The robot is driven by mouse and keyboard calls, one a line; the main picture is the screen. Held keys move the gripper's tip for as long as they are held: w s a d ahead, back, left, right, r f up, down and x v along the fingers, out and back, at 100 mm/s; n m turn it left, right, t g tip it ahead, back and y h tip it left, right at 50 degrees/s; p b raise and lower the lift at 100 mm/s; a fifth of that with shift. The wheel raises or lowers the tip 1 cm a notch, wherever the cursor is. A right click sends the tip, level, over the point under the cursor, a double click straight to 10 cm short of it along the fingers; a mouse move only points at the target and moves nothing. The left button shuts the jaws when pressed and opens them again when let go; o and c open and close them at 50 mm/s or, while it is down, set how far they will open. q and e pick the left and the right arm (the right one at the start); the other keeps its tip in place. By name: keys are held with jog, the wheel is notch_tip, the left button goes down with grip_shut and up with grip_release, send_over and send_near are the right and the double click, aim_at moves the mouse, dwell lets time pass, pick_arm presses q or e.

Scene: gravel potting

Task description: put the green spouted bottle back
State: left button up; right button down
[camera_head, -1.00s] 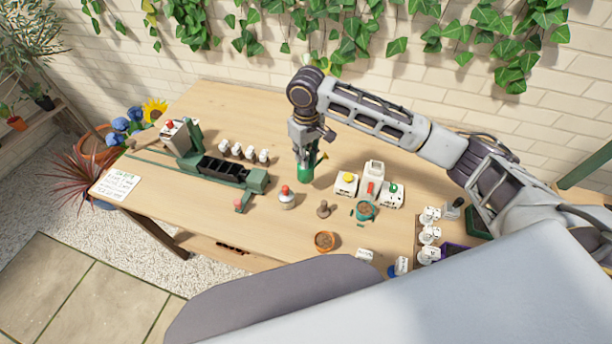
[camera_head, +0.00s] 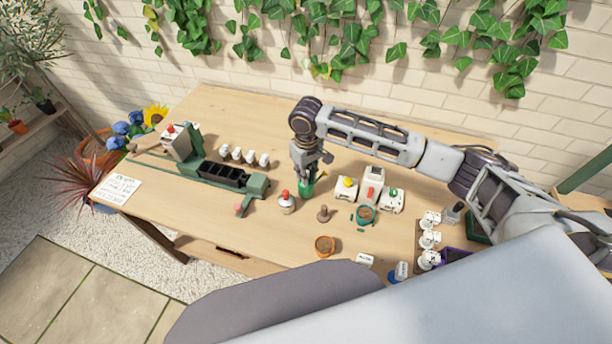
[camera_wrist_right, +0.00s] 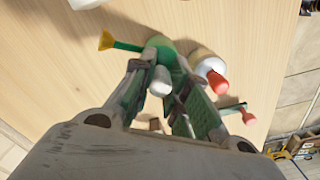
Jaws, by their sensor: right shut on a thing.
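The green spouted bottle (camera_head: 307,188) is upright or nearly so over the middle of the table. My right gripper (camera_head: 306,177) is shut on its upper part from above. In the right wrist view the green body (camera_wrist_right: 160,46) shows between the fingers, with its yellow-tipped spout pointing left. A pale cap-like piece sits between the fingers. Whether the bottle's base touches the table is hard to tell. My left gripper is not in view.
A red-capped white bottle (camera_head: 287,203) stands close at front left, also in the wrist view (camera_wrist_right: 209,68). A green-ended black tray (camera_head: 222,174) lies left. White boxes with coloured buttons (camera_head: 371,190) stand right. An orange pot (camera_head: 325,245) is in front. The table behind is clear.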

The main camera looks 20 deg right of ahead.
jog(key=shift+f, duration=0.65)
jog(key=c, duration=1.4)
grip_release()
jog(key=shift+f, duration=0.1)
notch_tip(320, 180, up, 12)
jog(key=shift+r, duration=0.1)
